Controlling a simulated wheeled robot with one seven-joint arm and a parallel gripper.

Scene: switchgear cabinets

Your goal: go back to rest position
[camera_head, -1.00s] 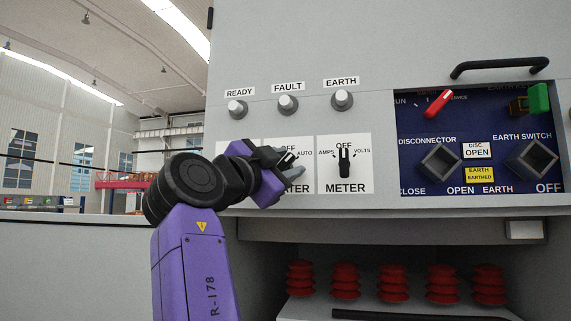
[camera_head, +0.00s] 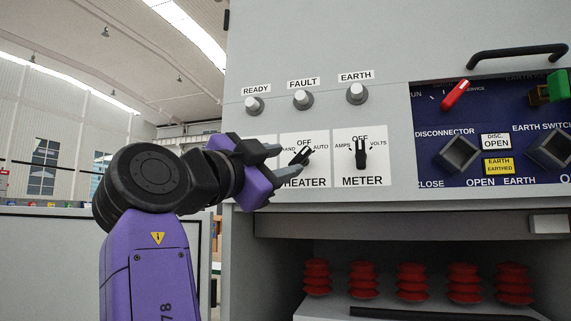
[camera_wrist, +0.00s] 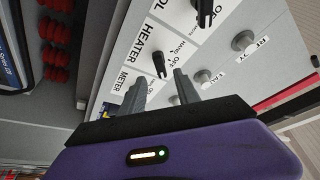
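My gripper (camera_head: 274,161) is on the purple arm, just left of the HEATER selector knob (camera_head: 302,156) in the head view. Its two grey fingers are apart with nothing between them. The black HEATER knob points up and right, toward AUTO. In the wrist view, my gripper (camera_wrist: 161,90) shows open, and the HEATER knob (camera_wrist: 159,65) lies beyond the gap between the fingertips, apart from them. My arm and gripper hide the panel left of the HEATER plate in the head view.
The METER knob (camera_head: 361,154) stands upright to the right. The READY (camera_head: 253,105), FAULT (camera_head: 303,99) and EARTH (camera_head: 357,93) lamps are above. A blue disconnector panel (camera_head: 430,115) is farther right. Red insulators (camera_head: 365,279) sit in the open bay below. Open hall lies left.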

